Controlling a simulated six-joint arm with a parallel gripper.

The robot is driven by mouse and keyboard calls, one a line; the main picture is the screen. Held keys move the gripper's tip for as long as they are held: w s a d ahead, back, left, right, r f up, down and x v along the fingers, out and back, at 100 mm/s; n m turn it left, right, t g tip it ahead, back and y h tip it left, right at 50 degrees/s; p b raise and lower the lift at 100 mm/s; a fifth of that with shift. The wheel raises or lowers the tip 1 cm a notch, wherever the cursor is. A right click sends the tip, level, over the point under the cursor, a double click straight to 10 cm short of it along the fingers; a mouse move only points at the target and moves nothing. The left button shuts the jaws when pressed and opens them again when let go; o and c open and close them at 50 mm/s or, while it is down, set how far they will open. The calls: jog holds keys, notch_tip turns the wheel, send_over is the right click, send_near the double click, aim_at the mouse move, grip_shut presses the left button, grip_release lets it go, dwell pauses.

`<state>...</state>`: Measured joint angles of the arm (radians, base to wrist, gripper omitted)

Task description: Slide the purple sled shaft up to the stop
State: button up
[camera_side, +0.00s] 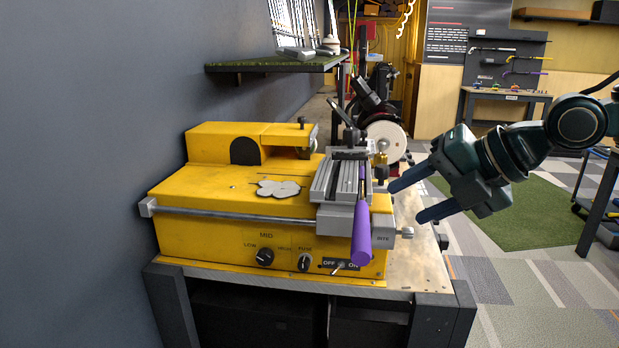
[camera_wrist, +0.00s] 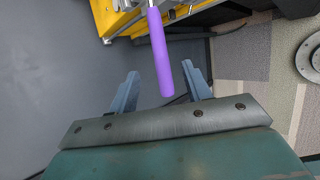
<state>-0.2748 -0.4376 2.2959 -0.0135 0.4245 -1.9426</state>
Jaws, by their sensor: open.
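The purple shaft (camera_side: 361,235) lies on the grey metal sled (camera_side: 342,178) at the right end of the yellow machine. Its thick purple end hangs out over the machine's front. My gripper (camera_side: 411,201) is to the right of the sled in the side view, with its fingers spread and pointing left toward the shaft. In the wrist view the purple shaft (camera_wrist: 159,55) comes down from the top, and its free end lies between the two spread fingers of my gripper (camera_wrist: 162,82). No contact with either finger shows. I cannot make out the stop clearly.
The yellow machine (camera_side: 230,237) with dials and a switch stands on a workbench (camera_side: 425,285). A round white wheel (camera_side: 385,141) is behind the sled. A green shelf (camera_side: 277,66) hangs on the left wall. Open floor lies to the right.

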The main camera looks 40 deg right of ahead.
jog(key=shift+v, duration=2.15)
jog(key=s+d+f+m+g+h, duration=0.1)
jog(key=s+d+f+m, duration=0.3)
jog(key=m, duration=0.8)
jog(key=s+d+f+m+g+h, duration=0.1)
jog(key=s+d+f+m, duration=0.3)
jog(key=m, duration=0.9)
jog(key=s+f+g, duration=0.1)
jog(key=s, duration=0.1)
jog(key=shift+s+d+f+m+g+h, duration=0.2)
jog(key=shift+s+f+m+g+h, duration=0.1)
jog(key=shift+s+f+g+h, duration=0.1)
